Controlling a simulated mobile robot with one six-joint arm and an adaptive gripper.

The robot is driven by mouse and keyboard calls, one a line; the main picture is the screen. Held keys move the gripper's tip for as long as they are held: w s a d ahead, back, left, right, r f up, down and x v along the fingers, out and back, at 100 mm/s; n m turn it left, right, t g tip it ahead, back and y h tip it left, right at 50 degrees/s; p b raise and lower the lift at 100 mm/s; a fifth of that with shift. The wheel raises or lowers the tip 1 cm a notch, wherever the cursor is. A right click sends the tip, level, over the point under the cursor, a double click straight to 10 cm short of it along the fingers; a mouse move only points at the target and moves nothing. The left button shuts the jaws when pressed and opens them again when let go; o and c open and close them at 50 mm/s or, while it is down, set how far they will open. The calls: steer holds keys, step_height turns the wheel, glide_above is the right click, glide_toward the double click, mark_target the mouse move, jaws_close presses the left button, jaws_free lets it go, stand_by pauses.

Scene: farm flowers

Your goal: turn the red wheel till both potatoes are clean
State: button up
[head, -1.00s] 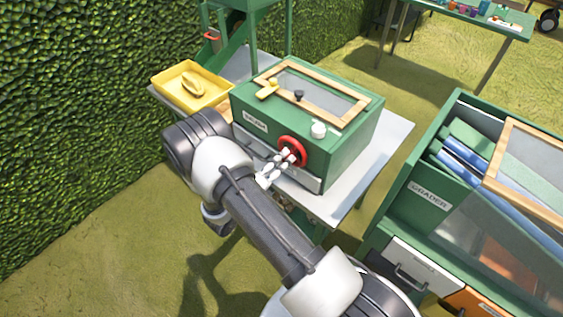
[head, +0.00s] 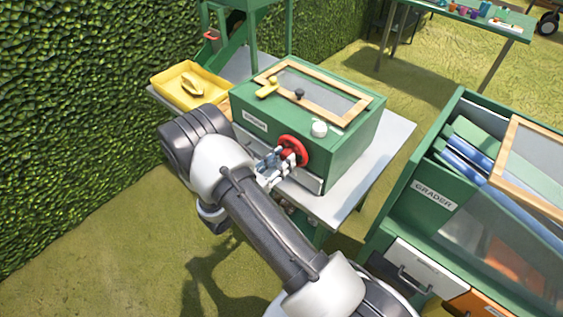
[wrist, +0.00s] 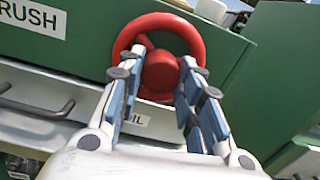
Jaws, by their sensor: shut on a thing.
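The red wheel (head: 293,151) is on the front of the green box labelled for brushing (head: 345,142). My gripper (head: 277,162) is at the wheel's lower left in the head view. In the wrist view the red wheel (wrist: 160,62) fills the top middle, and my gripper's fingers (wrist: 158,92) reach up to its lower part and hub, shut on it.
A yellow tray (head: 187,108) with a yellowish thing in it sits left of the box on the grey table (head: 372,165). A green grader (head: 400,205) stands close on the right; a hedge is on the left.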

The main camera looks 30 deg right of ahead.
steer(key=shift+f+m+b, duration=0.15)
steer(key=shift+m+b, duration=0.35)
steer(key=shift+m, duration=1.5)
steer(key=o, duration=1.1)
steer(key=shift+a, duration=0.1)
steer(key=v, duration=1.2)
